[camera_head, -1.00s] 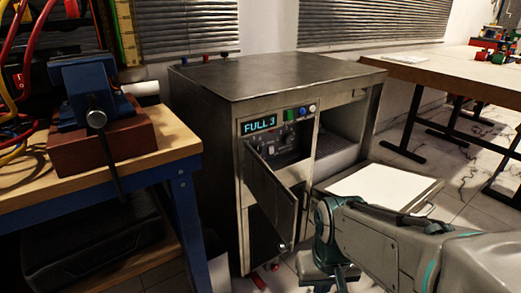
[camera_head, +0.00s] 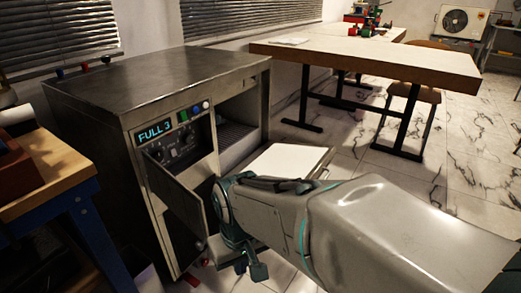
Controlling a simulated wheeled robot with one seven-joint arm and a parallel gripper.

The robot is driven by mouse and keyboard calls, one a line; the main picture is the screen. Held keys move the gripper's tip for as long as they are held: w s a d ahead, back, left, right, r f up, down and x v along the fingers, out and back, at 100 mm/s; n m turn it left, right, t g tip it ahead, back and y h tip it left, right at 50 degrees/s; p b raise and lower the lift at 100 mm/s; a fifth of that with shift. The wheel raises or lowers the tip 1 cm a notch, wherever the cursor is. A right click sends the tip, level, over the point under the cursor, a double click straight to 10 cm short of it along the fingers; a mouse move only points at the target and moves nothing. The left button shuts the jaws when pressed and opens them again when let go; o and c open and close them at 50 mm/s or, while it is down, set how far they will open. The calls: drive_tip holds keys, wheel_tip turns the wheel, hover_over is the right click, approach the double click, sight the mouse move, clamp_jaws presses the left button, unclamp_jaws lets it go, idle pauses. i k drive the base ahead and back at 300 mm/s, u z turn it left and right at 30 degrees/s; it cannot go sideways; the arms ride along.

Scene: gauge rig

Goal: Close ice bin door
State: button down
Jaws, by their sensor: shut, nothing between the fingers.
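A dark metal cabinet (camera_head: 160,75) with a "FULL 3" display stands left of centre. Its right bay is open, and a flap with a white inner panel (camera_head: 288,160) lies out nearly flat in front of it. A narrow metal door (camera_head: 178,198) on its left bay also stands ajar, swung outward. I cannot tell from any label which one is the ice bin door. My gripper (camera_head: 258,270) is shut and empty, low in front of the cabinet, right of the narrow door and in front of the flap. My arm hides the flap's near edge.
A wooden workbench with blue legs (camera_head: 82,215) stands close at the left. A long table (camera_head: 370,62) with a stool (camera_head: 415,92) is behind at the right.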

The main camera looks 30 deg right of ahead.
sight(276, 158)
drive_tip(key=k, duration=0.45)
drive_tip(key=z, duration=1.1)
drive_tip(key=i, duration=0.6)
drive_tip(key=u, duration=0.75)
drive_tip(key=i, duration=0.5)
drive_tip(key=z, duration=0.05)
